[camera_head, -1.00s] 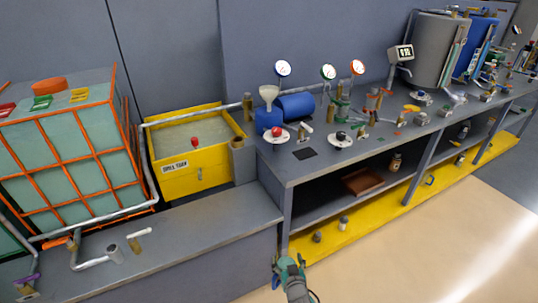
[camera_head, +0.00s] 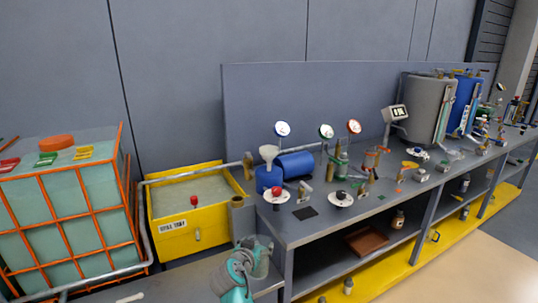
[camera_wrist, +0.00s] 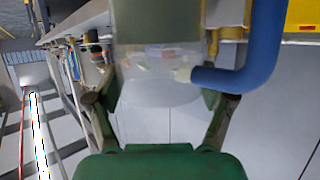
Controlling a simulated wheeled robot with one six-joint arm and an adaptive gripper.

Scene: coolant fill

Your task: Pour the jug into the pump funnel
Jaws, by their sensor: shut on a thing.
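My gripper (camera_wrist: 160,110) is shut on a translucent jug (camera_wrist: 155,70) with a blue handle on its right side in the wrist view. In the head view my gripper (camera_head: 250,262) is low in the picture, at the near left end of the bench, and the jug (camera_head: 264,258) shows only partly there. The liquid inside is hard to make out. The pump funnel (camera_head: 268,153) is pale and stands mouth up on the blue pump (camera_head: 268,179) at the bench's left end. My gripper and the jug are well apart from it, nearer to me.
A red-topped knob on a white disc (camera_head: 277,196) sits in front of the pump. A yellow tank (camera_head: 185,238) stands left of the bench, and an orange-caged tank (camera_head: 62,215) further left. Gauges (camera_head: 283,129) rise behind the pump. The floor at right is clear.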

